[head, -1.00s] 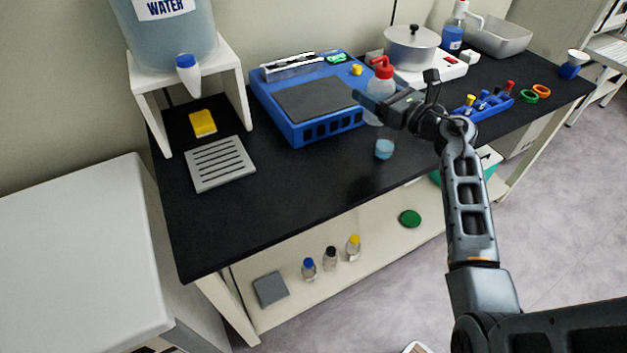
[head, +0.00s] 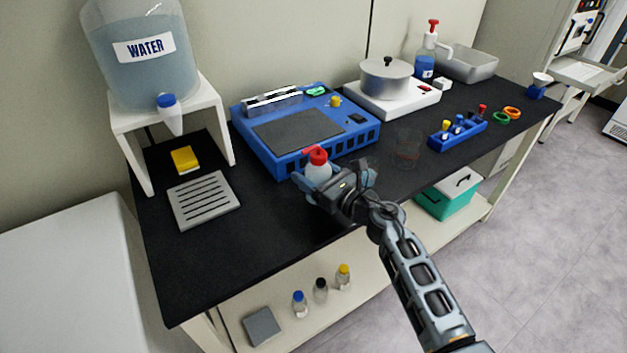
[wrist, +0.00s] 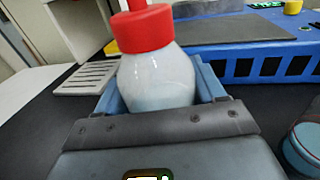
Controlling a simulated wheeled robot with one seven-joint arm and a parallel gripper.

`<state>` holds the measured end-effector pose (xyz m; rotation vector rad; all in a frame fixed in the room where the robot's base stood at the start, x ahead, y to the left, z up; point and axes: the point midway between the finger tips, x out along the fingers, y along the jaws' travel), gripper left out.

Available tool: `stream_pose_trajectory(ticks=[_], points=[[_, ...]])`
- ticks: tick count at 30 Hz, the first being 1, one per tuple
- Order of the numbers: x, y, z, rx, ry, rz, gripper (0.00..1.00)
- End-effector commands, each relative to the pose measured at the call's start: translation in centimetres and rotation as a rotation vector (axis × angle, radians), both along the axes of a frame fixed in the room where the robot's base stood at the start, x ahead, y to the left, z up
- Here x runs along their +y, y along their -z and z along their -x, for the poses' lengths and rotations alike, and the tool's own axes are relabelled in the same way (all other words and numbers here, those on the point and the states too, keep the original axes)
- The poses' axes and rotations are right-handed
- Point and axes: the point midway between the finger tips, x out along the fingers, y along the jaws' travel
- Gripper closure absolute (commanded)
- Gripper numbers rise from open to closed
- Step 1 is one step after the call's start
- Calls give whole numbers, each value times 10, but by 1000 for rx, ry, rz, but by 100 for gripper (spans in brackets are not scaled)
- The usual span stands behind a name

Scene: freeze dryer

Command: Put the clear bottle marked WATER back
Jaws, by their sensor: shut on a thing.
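My gripper (head: 322,182) is shut on a clear squeeze bottle (head: 318,173) with a red cap and spout. The bottle stands about upright, in front of the blue machine (head: 291,160). In the wrist view the bottle (wrist: 156,82) sits between the two fingers, its red cap on top. No label shows on its visible side. I cannot tell whether its base touches the black bench top (head: 262,222). A large tank (head: 145,80) printed WATER stands on a white stand (head: 207,90) at the left.
A slotted grey plate (head: 204,200) and yellow block (head: 185,160) lie left. A clear beaker (head: 408,147) stands right of my gripper. Farther right are a blue rack (head: 458,135), a pot on a white hotplate (head: 392,102) and a blue-labelled pump bottle (head: 426,65). The front-left bench is clear.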

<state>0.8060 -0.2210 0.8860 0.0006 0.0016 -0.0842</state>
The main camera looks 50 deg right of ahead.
Motion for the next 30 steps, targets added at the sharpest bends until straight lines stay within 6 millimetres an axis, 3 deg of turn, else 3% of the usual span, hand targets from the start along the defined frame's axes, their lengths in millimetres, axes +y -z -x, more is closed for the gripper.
stream_pose_trajectory(ticks=[4,17,18,25,30], points=[[0,17,0,0,-1,0,71],[0,22,0,-2,-1,1,71],[0,21,0,-1,-1,0,27],[0,21,0,-1,-1,0,5],[0,21,0,-1,-1,0,5]])
